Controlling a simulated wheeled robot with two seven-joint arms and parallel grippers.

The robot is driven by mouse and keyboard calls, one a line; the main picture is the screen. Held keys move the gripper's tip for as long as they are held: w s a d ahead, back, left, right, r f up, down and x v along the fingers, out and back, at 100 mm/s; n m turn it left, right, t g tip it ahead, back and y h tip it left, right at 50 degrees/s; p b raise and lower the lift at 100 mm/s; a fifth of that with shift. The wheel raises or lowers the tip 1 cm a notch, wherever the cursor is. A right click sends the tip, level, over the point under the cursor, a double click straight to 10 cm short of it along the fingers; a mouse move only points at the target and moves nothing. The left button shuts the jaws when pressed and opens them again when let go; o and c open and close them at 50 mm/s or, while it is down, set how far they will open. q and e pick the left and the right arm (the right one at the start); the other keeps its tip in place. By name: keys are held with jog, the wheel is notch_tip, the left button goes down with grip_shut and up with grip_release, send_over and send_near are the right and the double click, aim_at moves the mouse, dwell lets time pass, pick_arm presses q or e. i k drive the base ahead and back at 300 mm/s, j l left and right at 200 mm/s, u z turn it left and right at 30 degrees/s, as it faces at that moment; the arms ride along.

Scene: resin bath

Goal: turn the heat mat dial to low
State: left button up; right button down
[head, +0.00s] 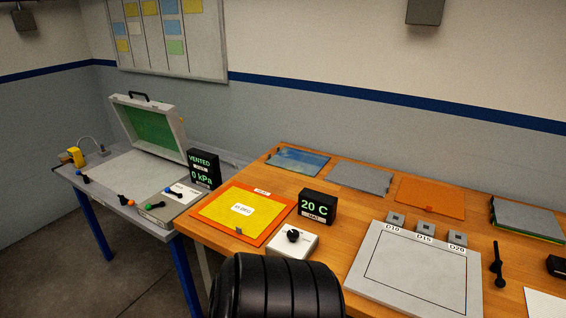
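The heat mat dial (293,236) is a black knob on a small white box (306,247) near the front edge of the wooden table. Its pointer direction is too small to read. The orange-bordered heat mat (205,217) lies to its left, with a yellow sheet (222,203) and a small white label on it. A black display (317,206) behind the dial box reads 20 C in green. Neither of my grippers is in view.
A black ribbed shape fills the bottom centre, just in front of the dial box. A pale board (408,291) lies right of the dial, with small grey blocks behind it. A grey bench (128,170) at left holds an open-lidded case (149,128) and a display (203,168) reading VENTED, 0 kPa.

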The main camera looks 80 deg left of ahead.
aim_at(292, 235)
jog(key=u, duration=2.55)
